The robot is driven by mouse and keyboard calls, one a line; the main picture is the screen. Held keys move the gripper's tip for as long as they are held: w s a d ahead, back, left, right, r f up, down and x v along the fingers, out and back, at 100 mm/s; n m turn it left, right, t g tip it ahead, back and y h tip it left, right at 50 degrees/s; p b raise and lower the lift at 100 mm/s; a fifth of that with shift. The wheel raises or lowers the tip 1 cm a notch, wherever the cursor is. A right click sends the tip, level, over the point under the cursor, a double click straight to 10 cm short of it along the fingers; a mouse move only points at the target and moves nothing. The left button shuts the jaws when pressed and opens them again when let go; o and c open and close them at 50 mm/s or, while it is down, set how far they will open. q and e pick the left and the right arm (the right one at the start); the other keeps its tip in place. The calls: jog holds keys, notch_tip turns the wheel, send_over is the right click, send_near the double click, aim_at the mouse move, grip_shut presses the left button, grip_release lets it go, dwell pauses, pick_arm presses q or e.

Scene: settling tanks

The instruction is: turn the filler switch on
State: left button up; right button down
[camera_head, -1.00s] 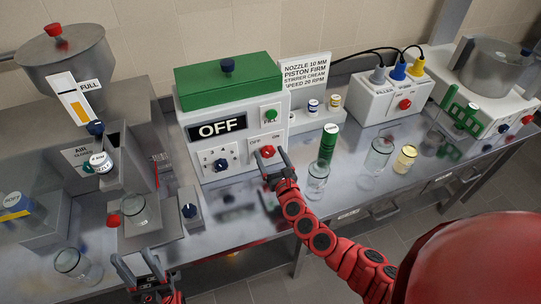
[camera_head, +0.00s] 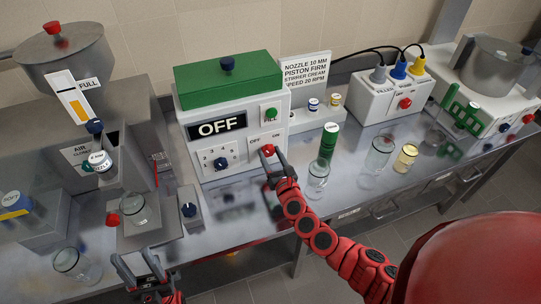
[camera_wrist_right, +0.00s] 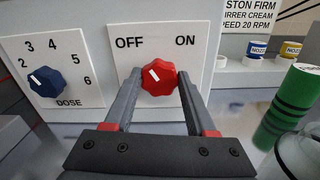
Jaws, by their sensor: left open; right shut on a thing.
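The filler switch is a red knob (camera_wrist_right: 158,77) on a white plate marked OFF at left and ON at right. Its white pointer mark tilts to the upper left, toward OFF. The knob also shows in the head view (camera_head: 267,150). The filler's display (camera_head: 216,127) reads OFF. My right gripper (camera_wrist_right: 158,85) is shut on the red knob, one finger on each side of it. In the head view it reaches the filler's front (camera_head: 270,160). My left gripper (camera_head: 138,270) is open and empty, low in front of the bench at the left.
A blue dose dial (camera_wrist_right: 46,81) sits left of the switch. A glass (camera_head: 77,264) stands near my left gripper, and a hopper machine (camera_head: 66,65) behind.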

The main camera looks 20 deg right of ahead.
jog(key=m+b, duration=0.2)
jog(key=m, duration=0.1)
jog(key=shift+d+f, duration=0.1)
jog(key=shift+f, duration=0.05)
jog(key=m+b, duration=0.2)
jog(key=m, duration=0.1)
jog(key=shift+m, duration=0.3)
jog(key=m+b, duration=0.1)
jog(key=m, duration=0.2)
jog(key=shift+m, duration=0.3)
jog(key=shift+m+b, duration=0.6)
jog(key=shift+m, duration=0.9)
jog(key=shift+c, duration=1.1)
grip_release()
